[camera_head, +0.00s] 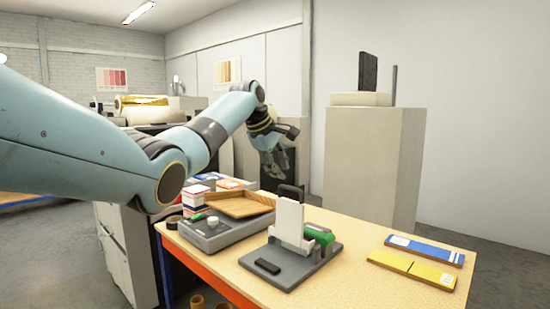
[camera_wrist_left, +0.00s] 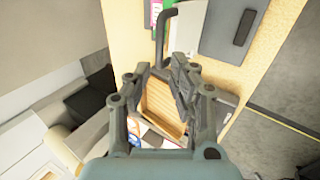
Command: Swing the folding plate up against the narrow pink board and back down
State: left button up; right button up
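A grey fixture (camera_head: 306,270) stands on the table, with a white plate (camera_head: 290,222) upright on it, a black handle (camera_head: 290,191) behind that and a green cylinder (camera_head: 322,238) at its right. A black pad (camera_head: 268,266) lies at its front. In the left wrist view the grey base (camera_wrist_left: 222,38) is at the top. A small pink patch (camera_wrist_left: 155,9) shows beside green there; I cannot tell whether it is the pink board. My left gripper (camera_head: 284,165) is open and empty, above and behind the fixture; its fingers (camera_wrist_left: 160,90) are apart. My right gripper is not in view.
A wooden tray (camera_head: 240,205) and a grey box (camera_head: 212,238) with a white cup (camera_head: 212,221) stand left of the fixture. Boxes (camera_head: 194,198) lie behind. Blue (camera_head: 426,249) and yellow (camera_head: 412,269) strips lie at the right.

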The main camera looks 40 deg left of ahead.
pick_arm(q)
jog(key=shift+v, duration=1.75)
